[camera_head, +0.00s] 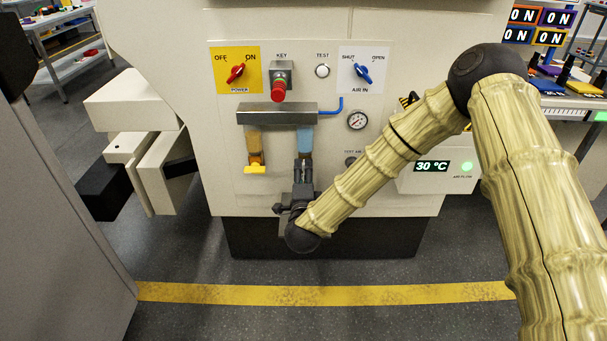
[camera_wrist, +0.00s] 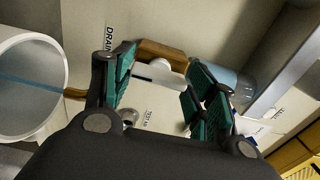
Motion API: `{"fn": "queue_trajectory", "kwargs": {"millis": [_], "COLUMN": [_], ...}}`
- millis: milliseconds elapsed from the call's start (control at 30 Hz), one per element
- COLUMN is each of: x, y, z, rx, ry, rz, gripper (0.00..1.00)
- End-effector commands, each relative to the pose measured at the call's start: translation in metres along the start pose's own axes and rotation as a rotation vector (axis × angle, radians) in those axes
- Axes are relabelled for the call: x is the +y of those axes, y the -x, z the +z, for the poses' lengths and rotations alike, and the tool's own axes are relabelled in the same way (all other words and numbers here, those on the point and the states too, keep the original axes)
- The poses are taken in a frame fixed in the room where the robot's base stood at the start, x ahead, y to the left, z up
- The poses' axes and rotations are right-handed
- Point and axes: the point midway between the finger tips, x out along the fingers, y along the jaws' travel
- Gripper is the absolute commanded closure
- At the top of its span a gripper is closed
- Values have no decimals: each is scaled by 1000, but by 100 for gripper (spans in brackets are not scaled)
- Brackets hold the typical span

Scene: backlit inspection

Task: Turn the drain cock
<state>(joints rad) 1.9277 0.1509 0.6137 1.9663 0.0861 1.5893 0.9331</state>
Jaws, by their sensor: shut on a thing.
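My gripper (camera_wrist: 160,84) has its two green-padded fingers on either side of a white lever-like piece (camera_wrist: 158,74), which I take to be the drain cock, and is shut on it. The word DRAIN (camera_wrist: 109,38) is printed beside it. In the head view my gripper (camera_head: 302,184) is just below the blue bowl (camera_head: 304,143) and hides the cock. The blue bowl also shows beside the right finger in the wrist view (camera_wrist: 236,82). An amber bowl (camera_head: 254,142) with a yellow handle (camera_head: 255,169) hangs to the left.
A grey metal bar (camera_head: 275,112) runs above both bowls. Power (camera_head: 236,73) and air (camera_head: 363,73) knobs, a red key knob (camera_head: 279,91) and a gauge (camera_head: 357,120) sit on the panel. A white round vessel (camera_wrist: 30,82) is close at the wrist view's left.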

Motion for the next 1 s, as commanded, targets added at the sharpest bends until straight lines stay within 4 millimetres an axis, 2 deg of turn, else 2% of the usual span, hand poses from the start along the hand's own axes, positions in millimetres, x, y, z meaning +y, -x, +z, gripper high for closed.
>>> {"fn": "queue_trajectory", "kwargs": {"millis": [300,333,433,467,833,1000], "x": [1,1,1,1,0,1], "y": [0,1,0,0,2,18], "z": [0,0,0,0,0,0], "rx": [0,0,0,0,0,-1], "ry": [2,2,2,2,1,0], "rz": [2,2,2,1,1,2], "gripper": [67,41,23,21,21,21]}}
